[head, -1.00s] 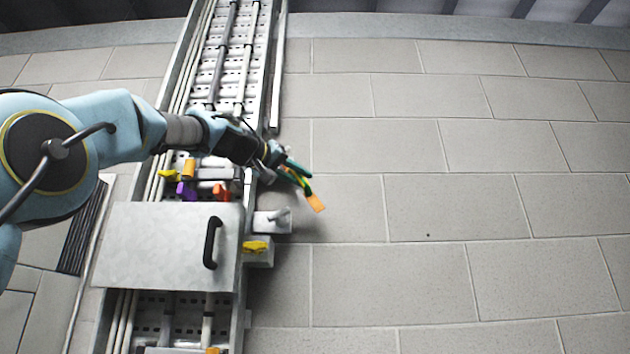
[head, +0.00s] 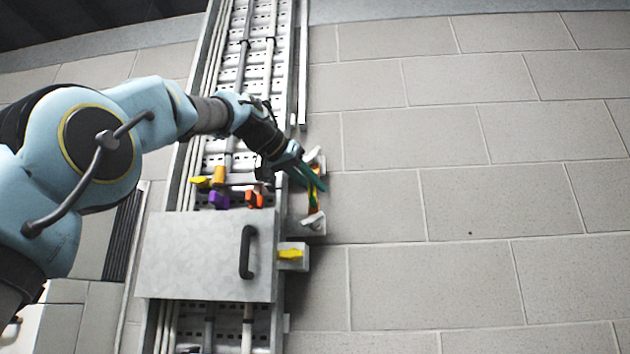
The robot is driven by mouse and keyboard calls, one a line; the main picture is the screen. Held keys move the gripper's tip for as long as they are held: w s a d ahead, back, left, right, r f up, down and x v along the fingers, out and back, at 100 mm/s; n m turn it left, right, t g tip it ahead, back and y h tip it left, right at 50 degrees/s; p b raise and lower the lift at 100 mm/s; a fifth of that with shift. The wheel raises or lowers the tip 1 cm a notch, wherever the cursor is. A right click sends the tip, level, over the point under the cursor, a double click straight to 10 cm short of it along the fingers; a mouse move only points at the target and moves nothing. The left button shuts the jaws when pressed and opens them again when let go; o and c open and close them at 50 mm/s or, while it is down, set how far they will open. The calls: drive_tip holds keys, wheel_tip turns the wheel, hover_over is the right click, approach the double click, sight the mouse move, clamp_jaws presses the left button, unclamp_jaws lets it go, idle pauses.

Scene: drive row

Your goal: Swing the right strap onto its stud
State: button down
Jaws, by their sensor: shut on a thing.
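The strap (head: 314,203), with orange and green parts, runs down the right side of the cable tray. My gripper (head: 318,182) is shut on it; the teal fingers cover much of its upper part. The strap's lower end is at or just above the pale stud (head: 312,219) on the lower bracket (head: 306,229). I cannot tell whether it touches or is around the stud. A pale upper bracket (head: 315,157) shows just above the fingers.
A grey panel (head: 190,255) with a black handle (head: 246,252) lies left of the brackets. A box with a yellow piece (head: 290,254) is below them. Yellow, orange, purple and red-orange clips (head: 255,198) sit on the tray. The tiled wall to the right is clear.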

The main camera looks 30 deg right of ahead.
idle(0.4)
drive_tip(key=c, duration=0.7)
unclamp_jaws()
drive_tip(key=shift+c, duration=0.2)
drive_tip(key=b+v, duration=0.2)
drive_tip(key=v, duration=0.9)
drive_tip(key=shift+b, duration=0.3)
